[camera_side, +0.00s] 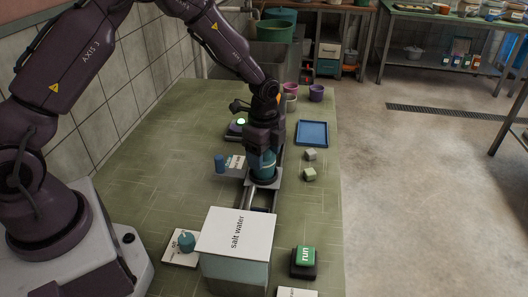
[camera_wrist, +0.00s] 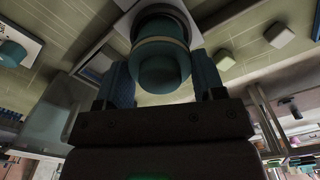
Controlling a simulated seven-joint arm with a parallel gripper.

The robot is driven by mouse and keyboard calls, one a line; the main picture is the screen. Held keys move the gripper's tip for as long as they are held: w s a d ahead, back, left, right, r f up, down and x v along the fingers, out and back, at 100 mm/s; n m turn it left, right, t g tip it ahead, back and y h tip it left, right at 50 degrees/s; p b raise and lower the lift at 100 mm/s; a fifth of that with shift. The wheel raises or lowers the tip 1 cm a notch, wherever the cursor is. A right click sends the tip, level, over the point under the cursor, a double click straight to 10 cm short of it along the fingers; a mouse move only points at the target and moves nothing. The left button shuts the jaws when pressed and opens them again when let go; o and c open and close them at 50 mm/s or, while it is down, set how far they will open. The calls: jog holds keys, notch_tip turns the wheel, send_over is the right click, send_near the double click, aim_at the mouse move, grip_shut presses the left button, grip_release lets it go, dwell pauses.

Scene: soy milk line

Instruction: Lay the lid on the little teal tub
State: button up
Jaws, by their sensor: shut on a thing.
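My gripper (camera_side: 263,165) points down over the carriage on the rail, in the middle of the green bench. In the wrist view its blue fingers (camera_wrist: 164,82) stand either side of a round teal piece (camera_wrist: 160,70), which I take to be the lid, and are shut on it. Just beyond it are a cream band and more teal (camera_wrist: 158,27), likely the little tub, standing on a pale carriage plate (camera_side: 263,184) with a dark ring. The two line up closely. I cannot tell whether they touch, as my fingers hide much of this in the side view.
A box marked "salt water" (camera_side: 236,252) stands over the rail's near end. Two small blocks (camera_side: 310,155) and a blue tray (camera_side: 312,133) lie right of my gripper. A blue cylinder (camera_side: 219,163) stands left.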

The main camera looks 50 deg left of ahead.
jog(key=o, duration=1)
jog(key=shift+o, duration=0.5)
jog(key=shift+r, duration=3.5)
